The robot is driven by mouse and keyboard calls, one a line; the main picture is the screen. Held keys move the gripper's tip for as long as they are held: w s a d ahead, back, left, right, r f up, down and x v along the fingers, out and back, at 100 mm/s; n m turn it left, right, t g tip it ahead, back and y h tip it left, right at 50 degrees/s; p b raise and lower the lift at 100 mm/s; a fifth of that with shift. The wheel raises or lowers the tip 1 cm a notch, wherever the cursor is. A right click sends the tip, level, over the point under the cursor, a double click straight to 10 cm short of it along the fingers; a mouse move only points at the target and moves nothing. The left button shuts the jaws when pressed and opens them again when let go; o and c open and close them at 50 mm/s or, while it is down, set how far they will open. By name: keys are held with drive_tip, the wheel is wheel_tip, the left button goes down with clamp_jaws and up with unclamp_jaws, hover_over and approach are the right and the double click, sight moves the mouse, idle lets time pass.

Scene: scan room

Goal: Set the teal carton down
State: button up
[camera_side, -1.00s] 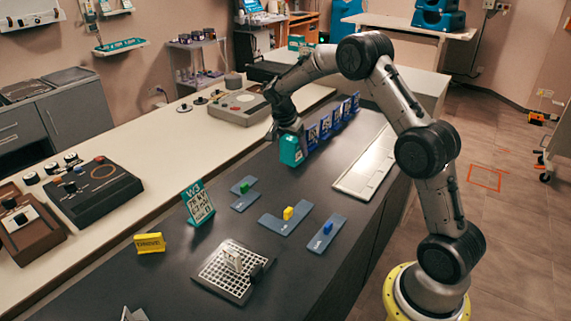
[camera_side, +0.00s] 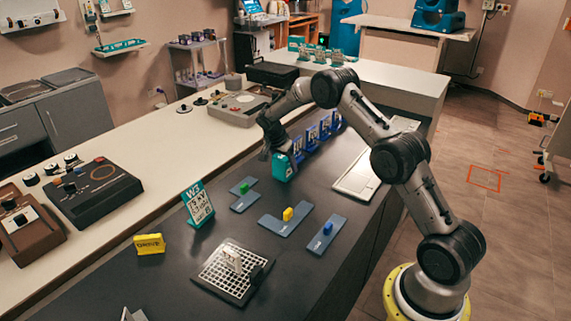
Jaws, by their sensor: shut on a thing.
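The teal carton (camera_side: 283,168) is at the far part of the dark counter, beside the near end of a row of blue cards. My gripper (camera_side: 280,150) is above it, shut on its upper part. The carton looks upright and its lower edge is at or very close to the counter top; I cannot tell whether it touches. The gripper's fingers are small and partly merge with the dark arm.
Blue cards (camera_side: 311,137) stand just behind and right of the carton. A pale flat tray (camera_side: 358,178) lies to the right. Grey plates with green (camera_side: 244,188), yellow (camera_side: 287,214) and blue (camera_side: 327,228) blocks lie nearer. A teal sign (camera_side: 198,204) stands left.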

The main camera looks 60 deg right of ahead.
drive_tip(key=shift+f, duration=0.15)
drive_tip(key=o, duration=1.3)
drive_tip(key=shift+o, duration=0.2)
